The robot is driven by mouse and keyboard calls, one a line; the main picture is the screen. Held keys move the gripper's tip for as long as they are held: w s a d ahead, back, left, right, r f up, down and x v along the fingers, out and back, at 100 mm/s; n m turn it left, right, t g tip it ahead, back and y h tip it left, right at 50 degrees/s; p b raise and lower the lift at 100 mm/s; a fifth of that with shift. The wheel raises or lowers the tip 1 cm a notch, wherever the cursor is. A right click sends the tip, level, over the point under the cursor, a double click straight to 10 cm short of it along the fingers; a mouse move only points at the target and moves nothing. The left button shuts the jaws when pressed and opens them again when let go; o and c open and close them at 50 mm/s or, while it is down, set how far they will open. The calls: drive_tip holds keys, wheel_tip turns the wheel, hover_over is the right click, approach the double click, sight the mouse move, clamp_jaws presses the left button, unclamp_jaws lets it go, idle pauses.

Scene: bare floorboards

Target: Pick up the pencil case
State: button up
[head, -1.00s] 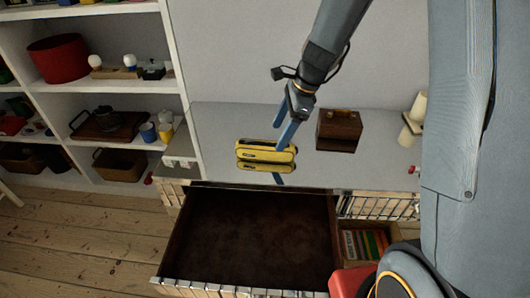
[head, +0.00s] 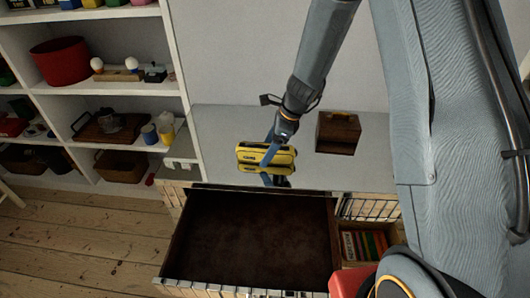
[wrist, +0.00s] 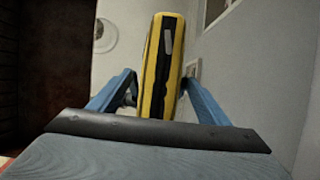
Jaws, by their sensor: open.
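The pencil case (head: 250,157) is yellow with black parts and lies on the glossy cabinet top, which mirrors it. My gripper (head: 269,158) has come down over it, its blue fingers open. In the wrist view, the pencil case (wrist: 163,65) stands between the two spread fingers of my gripper (wrist: 160,85), with a gap on the left and a narrower one on the right. I cannot tell whether either finger touches it. In the head view, a finger hides part of its front.
A brown wooden box (head: 338,130) stands right of the pencil case on the cabinet top (head: 215,135). An empty dark drawer (head: 250,240) is pulled open below. A white shelf (head: 95,95) with several objects stands at the left. Floorboards (head: 75,235) are clear at the lower left.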

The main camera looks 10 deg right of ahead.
drive_tip(key=shift+c, duration=0.4)
drive_tip(key=c, duration=1.2)
drive_tip(key=shift+o, duration=0.2)
drive_tip(key=shift+r, duration=0.1)
